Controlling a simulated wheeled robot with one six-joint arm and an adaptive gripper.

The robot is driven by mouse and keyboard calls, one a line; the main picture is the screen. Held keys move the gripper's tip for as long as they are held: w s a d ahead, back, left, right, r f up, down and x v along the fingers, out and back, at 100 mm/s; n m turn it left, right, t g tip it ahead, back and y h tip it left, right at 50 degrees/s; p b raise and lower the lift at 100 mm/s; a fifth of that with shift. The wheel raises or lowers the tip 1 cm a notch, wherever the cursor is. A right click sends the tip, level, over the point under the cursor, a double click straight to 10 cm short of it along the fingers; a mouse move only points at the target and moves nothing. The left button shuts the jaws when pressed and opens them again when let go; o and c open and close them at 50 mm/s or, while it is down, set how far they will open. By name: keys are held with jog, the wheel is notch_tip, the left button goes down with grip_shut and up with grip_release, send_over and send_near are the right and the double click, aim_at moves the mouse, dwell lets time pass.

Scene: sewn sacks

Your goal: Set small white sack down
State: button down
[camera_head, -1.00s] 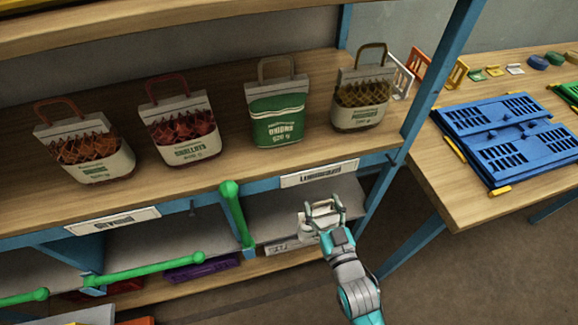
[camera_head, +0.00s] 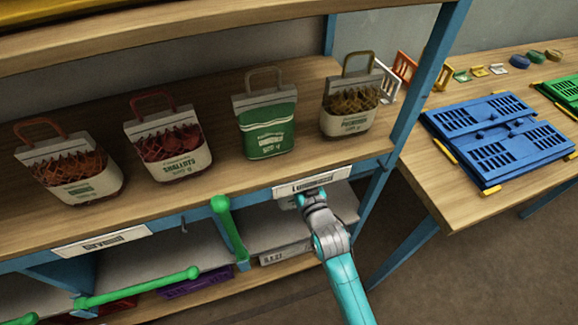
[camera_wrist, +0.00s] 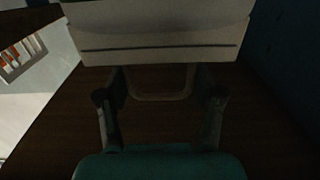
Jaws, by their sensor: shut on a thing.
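The small white sack (camera_wrist: 160,32) fills the top of the wrist view, a pale body with a dark line across it. Its thin looped handle (camera_wrist: 160,98) hangs between the fingers of my gripper (camera_wrist: 160,92), which is shut on it. In the head view my arm reaches into the lower compartment (camera_head: 268,228) under the shelf's front edge. The shelf edge and my wrist hide the fingers and most of the sack there. I cannot tell whether the sack touches the compartment floor.
Above, an onions sack (camera_head: 267,130), a shallots sack (camera_head: 168,145) and others stand on the wooden shelf. A green bar (camera_head: 228,228) is left of my arm, and a blue post (camera_head: 422,75) is to the right. A table with a blue crate (camera_head: 490,135) stands further right.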

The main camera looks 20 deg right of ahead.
jog(key=w, duration=0.6)
notch_tip(320, 180, down, 7)
dwell(0.6)
jog(key=shift+c, duration=0.8)
grip_release()
jog(key=shift+f, duration=0.15)
jog(key=s, duration=1.2)
